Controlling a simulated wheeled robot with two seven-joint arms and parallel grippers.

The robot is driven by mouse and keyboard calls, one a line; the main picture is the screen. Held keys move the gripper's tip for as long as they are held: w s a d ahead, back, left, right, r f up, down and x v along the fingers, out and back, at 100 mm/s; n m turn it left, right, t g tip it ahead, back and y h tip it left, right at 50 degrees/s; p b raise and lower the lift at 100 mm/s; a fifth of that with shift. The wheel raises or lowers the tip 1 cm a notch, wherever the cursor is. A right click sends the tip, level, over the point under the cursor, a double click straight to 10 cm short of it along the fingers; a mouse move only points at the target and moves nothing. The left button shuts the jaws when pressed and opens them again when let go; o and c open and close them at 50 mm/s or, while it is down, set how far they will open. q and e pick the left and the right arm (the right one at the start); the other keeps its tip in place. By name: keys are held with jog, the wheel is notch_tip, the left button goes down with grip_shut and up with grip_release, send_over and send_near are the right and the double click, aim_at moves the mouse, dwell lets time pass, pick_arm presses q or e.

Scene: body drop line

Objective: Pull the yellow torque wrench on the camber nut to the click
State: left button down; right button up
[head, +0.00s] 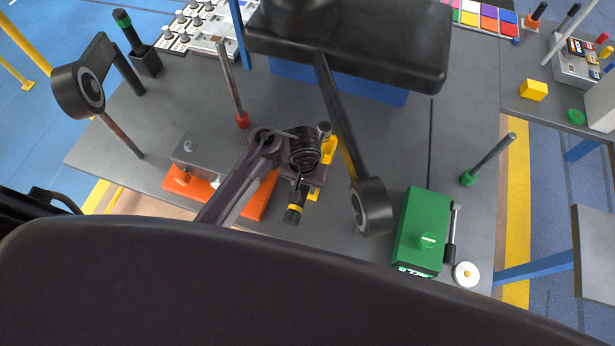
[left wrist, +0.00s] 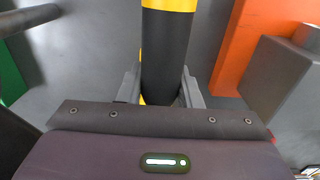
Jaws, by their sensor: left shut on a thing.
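My left gripper (head: 299,184) is over the grey table near the middle of the head view, seen from above and partly hidden by my own wrist. It is shut around a black grip with a yellow band, which I take to be the torque wrench handle (head: 293,209). The handle (left wrist: 168,50) stands between the two fingers (left wrist: 163,95) in the left wrist view, with its banded end out past them. Small yellow parts show beside and under my wrist; I cannot tell if they belong to the wrench. The wrench head and camber nut cannot be made out. My right gripper is not in view.
An orange stand (head: 258,200) with a grey block (head: 200,153) is left of the gripper. A black arm with a round bushing (head: 373,205) hangs close on the right. A green box (head: 415,232) lies farther right. Upright rods stand around the table.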

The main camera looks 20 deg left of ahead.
pick_arm(q)
jog(key=shift+w+r, duration=0.15)
jog(key=shift+r, duration=1.95)
jog(key=shift+a, duration=0.1)
jog(key=c, duration=1.6)
grip_release()
jog(key=shift+c, duration=0.2)
grip_shut()
jog(key=shift+a, duration=0.15)
